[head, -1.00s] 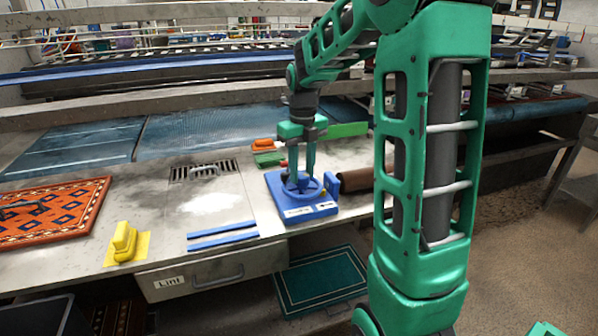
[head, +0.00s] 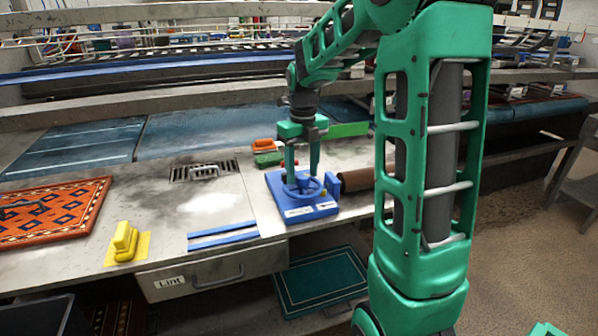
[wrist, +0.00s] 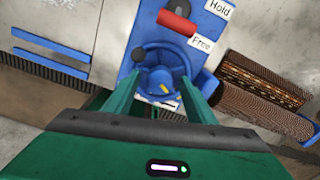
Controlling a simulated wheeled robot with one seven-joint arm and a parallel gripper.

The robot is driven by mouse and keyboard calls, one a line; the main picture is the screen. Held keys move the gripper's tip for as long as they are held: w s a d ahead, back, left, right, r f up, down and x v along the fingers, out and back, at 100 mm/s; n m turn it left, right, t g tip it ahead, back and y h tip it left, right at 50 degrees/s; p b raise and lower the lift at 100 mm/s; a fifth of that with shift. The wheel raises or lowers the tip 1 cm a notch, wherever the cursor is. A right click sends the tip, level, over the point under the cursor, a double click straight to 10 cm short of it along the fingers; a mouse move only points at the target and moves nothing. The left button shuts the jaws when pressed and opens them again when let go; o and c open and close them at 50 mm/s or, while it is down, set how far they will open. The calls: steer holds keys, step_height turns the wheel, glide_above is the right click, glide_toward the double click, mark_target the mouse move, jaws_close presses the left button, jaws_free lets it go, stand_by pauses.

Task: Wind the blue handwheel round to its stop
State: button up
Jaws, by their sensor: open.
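The blue handwheel (head: 303,189) lies flat on a blue base (head: 275,184) on the bench. In the wrist view the handwheel (wrist: 160,72) sits between my fingers, with a black knob on its left side and a small yellow mark near its lower middle. My gripper (head: 303,178) points down over the wheel with its two fingers apart. In the wrist view my gripper (wrist: 161,82) is open, with a finger towards either side of the wheel. I cannot tell whether the fingertips touch the rim. A red handle (wrist: 177,22) stands beside labels reading "Hold" and "Free".
A dark brown roll (head: 357,179) lies just right of the base. Blue strips (head: 222,236) and a drain grate (head: 204,171) are to the left. A yellow brush (head: 123,238) and a patterned rug (head: 52,212) lie further left. A drawer labelled "Lint" (head: 212,276) is below.

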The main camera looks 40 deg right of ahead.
mark_target(302, 175)
step_height(302, 175, up, 11)
steer(key=shift+f, duration=0.2)
stand_by(0.7)
steer(key=s+a+f+n, duration=0.1)
steer(key=s+f+n, duration=0.3)
steer(key=s+n, duration=0.5)
steer(key=s+a+f+n, duration=0.1)
steer(key=s+f+n, duration=0.3)
steer(key=s+n, duration=0.6)
steer(key=s+a+f+n, duration=0.1)
steer(key=s+f+n, duration=0.3)
steer(key=s+n, duration=0.5)
steer(key=shift+s+n, duration=0.4)
steer(key=shift+n, duration=0.6)
steer(key=shift+w+f, duration=0.2)
steer(key=shift+w, duration=0.4)
